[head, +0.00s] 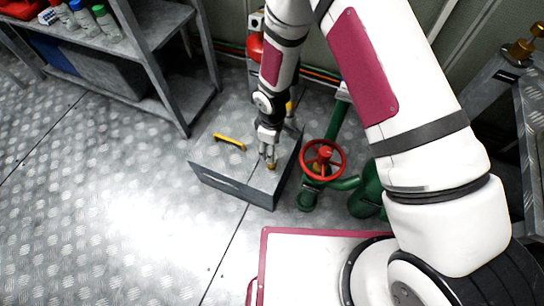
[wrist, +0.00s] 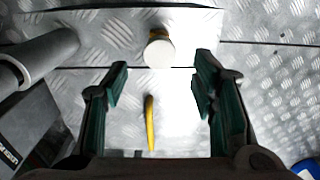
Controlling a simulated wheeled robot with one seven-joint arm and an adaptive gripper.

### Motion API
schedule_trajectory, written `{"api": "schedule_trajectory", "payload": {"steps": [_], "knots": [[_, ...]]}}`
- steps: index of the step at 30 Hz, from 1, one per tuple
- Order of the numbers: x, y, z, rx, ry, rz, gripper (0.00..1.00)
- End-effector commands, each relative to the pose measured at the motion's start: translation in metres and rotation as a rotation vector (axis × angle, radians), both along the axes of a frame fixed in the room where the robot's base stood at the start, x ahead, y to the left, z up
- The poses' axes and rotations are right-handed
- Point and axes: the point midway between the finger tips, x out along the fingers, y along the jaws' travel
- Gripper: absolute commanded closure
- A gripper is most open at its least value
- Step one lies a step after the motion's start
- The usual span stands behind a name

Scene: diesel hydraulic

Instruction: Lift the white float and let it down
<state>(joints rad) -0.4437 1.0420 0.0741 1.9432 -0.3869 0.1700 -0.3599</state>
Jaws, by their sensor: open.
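The white float (wrist: 159,54) shows in the wrist view as a pale round disc with a brass-coloured part (wrist: 157,34) at its upper edge. It stands upper centre, ahead of and roughly midway between my fingertips. My gripper (wrist: 161,72) is open, with dark green finger pads apart and no contact with the disc visible. In the head view my gripper (head: 268,158) points down over the top of a grey metal box (head: 215,167). A small brass-coloured piece (head: 271,167) shows right at its fingertips; the white disc itself cannot be made out there.
A yellow handle (head: 229,142) lies on the box top, left of my gripper. A red handwheel (head: 323,159) on green pipes stands close on the right. A metal shelf (head: 170,110) with bottles stands at the upper left. The floor at left is clear.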

Motion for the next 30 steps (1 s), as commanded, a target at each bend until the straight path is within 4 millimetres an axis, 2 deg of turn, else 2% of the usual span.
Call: {"api": "schedule_trajectory", "payload": {"steps": [1, 3, 9, 22, 29, 30], "knots": [[-0.001, 0.0, -0.013, -0.002, 0.002, 0.001, 0.47], [-0.001, 0.0, -0.025, -0.001, 0.001, 0.001, 0.47], [-0.001, 0.0, -0.048, -0.001, 0.001, 0.0, 0.47], [0.0, 0.0, -0.055, 0.001, 0.0, 0.0, 0.47], [0.0, 0.0, -0.054, 0.0, 0.0, 0.0, 1.0], [0.0, 0.0, -0.054, 0.0, 0.0, 0.0, 1.0]]}}
